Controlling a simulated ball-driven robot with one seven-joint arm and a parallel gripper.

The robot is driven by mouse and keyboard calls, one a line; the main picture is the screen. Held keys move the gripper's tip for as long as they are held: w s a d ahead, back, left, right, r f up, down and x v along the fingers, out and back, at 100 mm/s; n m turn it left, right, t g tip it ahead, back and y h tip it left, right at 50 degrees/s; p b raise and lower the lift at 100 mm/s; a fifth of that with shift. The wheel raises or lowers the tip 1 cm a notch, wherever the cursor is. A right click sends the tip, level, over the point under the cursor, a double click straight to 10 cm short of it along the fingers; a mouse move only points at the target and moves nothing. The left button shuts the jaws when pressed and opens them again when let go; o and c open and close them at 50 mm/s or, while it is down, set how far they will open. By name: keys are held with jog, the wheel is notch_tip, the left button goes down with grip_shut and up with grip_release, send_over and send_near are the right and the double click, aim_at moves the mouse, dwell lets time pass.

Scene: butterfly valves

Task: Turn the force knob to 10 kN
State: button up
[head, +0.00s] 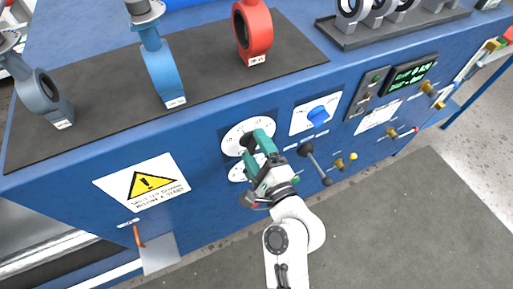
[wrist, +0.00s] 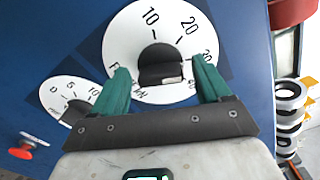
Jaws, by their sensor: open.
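The force knob (wrist: 160,62) is black and sits in the middle of a white round dial (wrist: 140,28) marked 10, 20 and a higher number, with "kN" partly hidden. In the head view the dial (head: 236,133) is on the blue front panel, and the knob is partly hidden by my fingers. My gripper (wrist: 162,82) is open, with one green finger on each side of the knob and a visible gap on both sides. It also shows at the dial in the head view (head: 255,148). I cannot tell which mark the knob points to.
A smaller dial (wrist: 62,96) lies beside the force dial. A blue knob (head: 318,115) on a white plate and a black-balled lever (head: 315,163) are to the right. A lit display (head: 408,75) is farther right. Valves stand on the bench top above.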

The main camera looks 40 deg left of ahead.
jog(key=c, duration=1)
jog(key=shift+c, duration=0.2)
jog(key=shift+f+n+b, duration=0.1)
jog(key=shift+n+b, duration=0.2)
jog(key=n+b, duration=0.2)
jog(key=n, duration=0.1)
jog(key=shift+f+n+b, duration=0.15)
jog(key=shift+n+b, duration=0.15)
jog(key=shift+b, duration=0.05)
jog(key=n+b, duration=0.3)
jog(key=n, duration=0.1)
jog(key=n+b, duration=0.4)
jog(key=n, duration=0.1)
jog(key=shift+f, duration=0.1)
jog(key=shift+n+b, duration=1.8)
jog(key=shift+n, duration=0.5)
